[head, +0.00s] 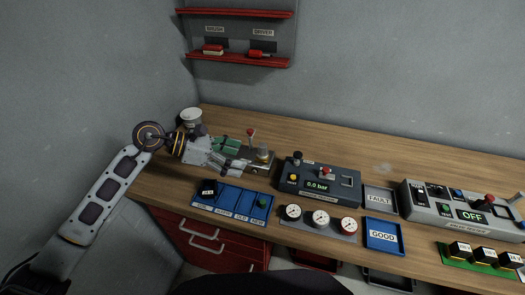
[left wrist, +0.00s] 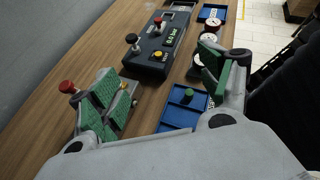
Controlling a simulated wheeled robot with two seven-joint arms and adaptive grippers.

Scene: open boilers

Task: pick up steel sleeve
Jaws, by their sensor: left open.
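A small upright metal cylinder (head: 263,152), silvery with a yellowish tint, stands on a low metal fixture beside a red-knobbed lever (head: 251,132). It may be the steel sleeve, but it is too small to be sure. My left gripper (head: 241,158) is over the bench just left of this cylinder, its fingers pointing right towards it. In the left wrist view the two green-padded fingers (left wrist: 160,80) are wide apart with nothing between them. There the fixture's red knob (left wrist: 67,87) shows beside the left finger, which partly hides the fixture. My right gripper is not in view.
A blue compartment tray (head: 232,201) holds a black piece and a green piece. Behind it stands a dark control box (head: 318,182) reading 0.0 bar. Gauges (head: 321,218), a FAULT tray (head: 380,199) and a GOOD tray (head: 383,236) lie further right. The bench's back strip is mostly clear.

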